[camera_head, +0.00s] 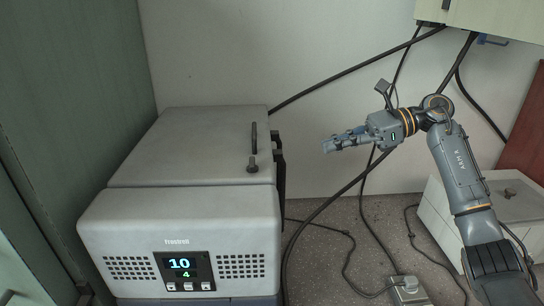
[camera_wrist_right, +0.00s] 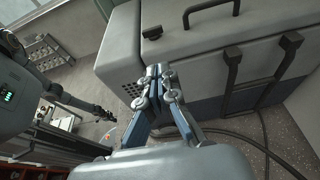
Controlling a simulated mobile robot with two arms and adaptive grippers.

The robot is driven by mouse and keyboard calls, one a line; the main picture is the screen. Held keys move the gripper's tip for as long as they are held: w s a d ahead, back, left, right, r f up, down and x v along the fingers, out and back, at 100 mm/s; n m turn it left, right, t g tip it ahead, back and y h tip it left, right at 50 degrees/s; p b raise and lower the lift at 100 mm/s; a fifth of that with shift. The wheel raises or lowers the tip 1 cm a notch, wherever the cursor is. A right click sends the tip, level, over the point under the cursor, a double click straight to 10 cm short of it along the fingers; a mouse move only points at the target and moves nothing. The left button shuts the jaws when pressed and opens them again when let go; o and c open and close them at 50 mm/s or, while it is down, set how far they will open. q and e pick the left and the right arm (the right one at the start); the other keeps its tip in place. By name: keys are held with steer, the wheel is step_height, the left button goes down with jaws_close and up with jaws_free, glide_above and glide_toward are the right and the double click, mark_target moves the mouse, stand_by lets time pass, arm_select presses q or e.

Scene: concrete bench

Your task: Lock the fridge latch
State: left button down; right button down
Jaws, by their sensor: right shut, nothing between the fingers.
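The fridge (camera_head: 180,228) is a grey box with a front display; its lid (camera_head: 190,140) lies down flat. A small dark knob-like latch (camera_head: 252,164) sits on top near the front right corner, and it also shows in the right wrist view (camera_wrist_right: 152,33). A black handle (camera_head: 254,136) is just behind it. My right gripper (camera_head: 327,147) is shut and empty, in the air to the right of the fridge, apart from the latch. Its fingertips (camera_wrist_right: 161,72) show in the wrist view. What looks like my left gripper (camera_wrist_right: 104,112) is small and dark there.
Black brackets (camera_wrist_right: 232,75) stand out from the fridge's right side. Cables (camera_head: 350,235) run along the wall and floor to a small box (camera_head: 408,290). A white cabinet (camera_head: 515,205) stands at right. A green wall panel (camera_head: 65,100) is close on the left.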

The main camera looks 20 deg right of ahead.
mark_target(270, 167)
steer(key=p+x, duration=0.2)
steer(key=x, duration=0.2)
steer(key=r+p+x, duration=0.1)
steer(key=x, duration=0.4)
steer(key=p+x, duration=0.2)
steer(key=x, duration=0.3)
steer(key=shift+a+r+p, duration=0.15)
steer(key=shift+r+p, duration=0.05)
steer(key=shift+p, duration=0.15)
